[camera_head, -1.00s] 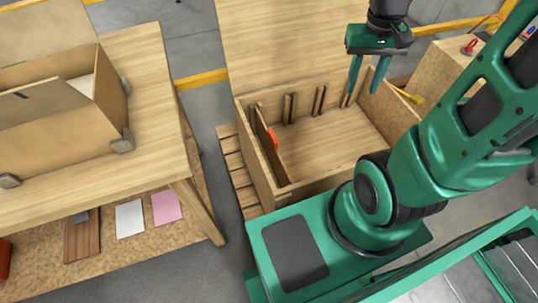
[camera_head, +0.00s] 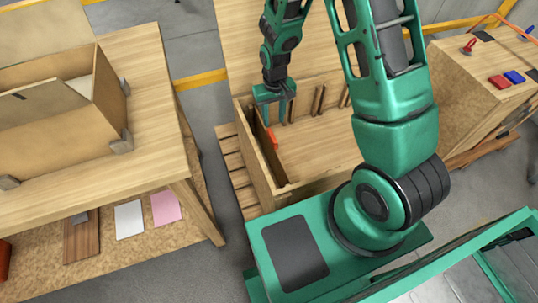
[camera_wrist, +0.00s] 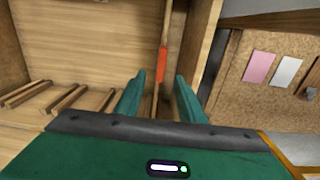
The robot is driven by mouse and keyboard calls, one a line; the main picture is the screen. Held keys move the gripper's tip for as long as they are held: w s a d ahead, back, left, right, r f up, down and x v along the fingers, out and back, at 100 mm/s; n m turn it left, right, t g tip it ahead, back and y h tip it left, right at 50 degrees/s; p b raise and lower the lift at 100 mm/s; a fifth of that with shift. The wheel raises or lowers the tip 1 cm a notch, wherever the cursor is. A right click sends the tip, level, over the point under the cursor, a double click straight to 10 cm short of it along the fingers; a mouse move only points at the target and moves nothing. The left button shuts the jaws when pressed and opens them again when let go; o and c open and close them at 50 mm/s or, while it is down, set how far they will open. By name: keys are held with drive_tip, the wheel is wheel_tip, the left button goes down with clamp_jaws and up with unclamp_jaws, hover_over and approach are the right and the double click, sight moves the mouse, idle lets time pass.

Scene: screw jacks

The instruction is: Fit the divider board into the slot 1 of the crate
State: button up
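The crate (camera_head: 249,150) is an open wooden box with upright slot ribs (camera_head: 318,100) along its back wall. The divider board (camera_head: 271,158) stands on edge inside it, close to the left wall, with an orange patch (camera_head: 275,139). In the wrist view the board's edge (camera_wrist: 164,30) runs nearly upright, with the orange patch (camera_wrist: 161,65) near the fingertips. My gripper (camera_head: 276,114) is over the crate's back left part, fingers apart. In the wrist view my gripper (camera_wrist: 160,80) is open, its fingers appearing either side of the board's line; I see no contact.
A wooden table (camera_head: 150,70) at left carries an open box (camera_head: 100,85). Paper sheets (camera_head: 165,207) lie on its lower shelf. The crate's middle and right floor is clear.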

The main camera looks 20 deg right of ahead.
sight(272, 135)
drive_tip(key=shift+a+f, duration=0.3)
drive_tip(key=shift+f, duration=0.55)
drive_tip(key=shift+w+d+f, duration=0.1)
drive_tip(key=shift+d+f, duration=0.05)
drive_tip(key=shift+f, duration=4.85)
clamp_jaws()
